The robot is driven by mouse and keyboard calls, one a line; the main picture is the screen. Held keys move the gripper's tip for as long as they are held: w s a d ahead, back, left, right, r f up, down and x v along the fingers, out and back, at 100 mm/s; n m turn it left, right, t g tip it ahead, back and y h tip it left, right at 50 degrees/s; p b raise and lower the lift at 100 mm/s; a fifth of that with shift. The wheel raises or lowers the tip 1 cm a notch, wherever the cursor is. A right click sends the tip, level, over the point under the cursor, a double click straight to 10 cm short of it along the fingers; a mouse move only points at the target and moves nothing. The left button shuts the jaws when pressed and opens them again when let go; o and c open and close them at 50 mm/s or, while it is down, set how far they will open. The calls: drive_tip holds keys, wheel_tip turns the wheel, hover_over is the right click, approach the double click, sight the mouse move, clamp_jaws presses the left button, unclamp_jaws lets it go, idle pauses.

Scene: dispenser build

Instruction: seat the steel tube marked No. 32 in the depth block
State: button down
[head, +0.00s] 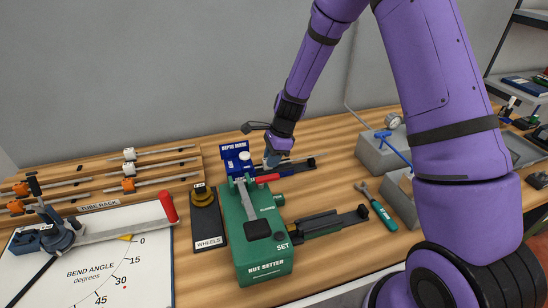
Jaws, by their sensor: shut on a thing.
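The blue depth block (236,158), with white lettering on its upper face, stands on the bench behind the green nut setter. My gripper (272,160) is low over the bench just right of the block. It is shut on a thin light tube (289,161), seen only in part and apparently lying level. The fingers and the nut setter hide much of it. Its number cannot be read. I cannot tell whether its left end is in the block or beside it.
The green nut setter (263,240) with a red-tipped lever stands in front. The wheels stand (207,220), bend-angle board (90,268) and tube rack (130,197) are at left. A dark rail (325,224), a green-handled wrench (382,215) and grey blocks (382,155) are at right.

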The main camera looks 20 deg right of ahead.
drive_tip(key=shift+a, duration=0.55)
drive_tip(key=c, duration=0.6)
unclamp_jaws()
drive_tip(key=shift+r, duration=0.15)
drive_tip(key=shift+r, duration=3.35)
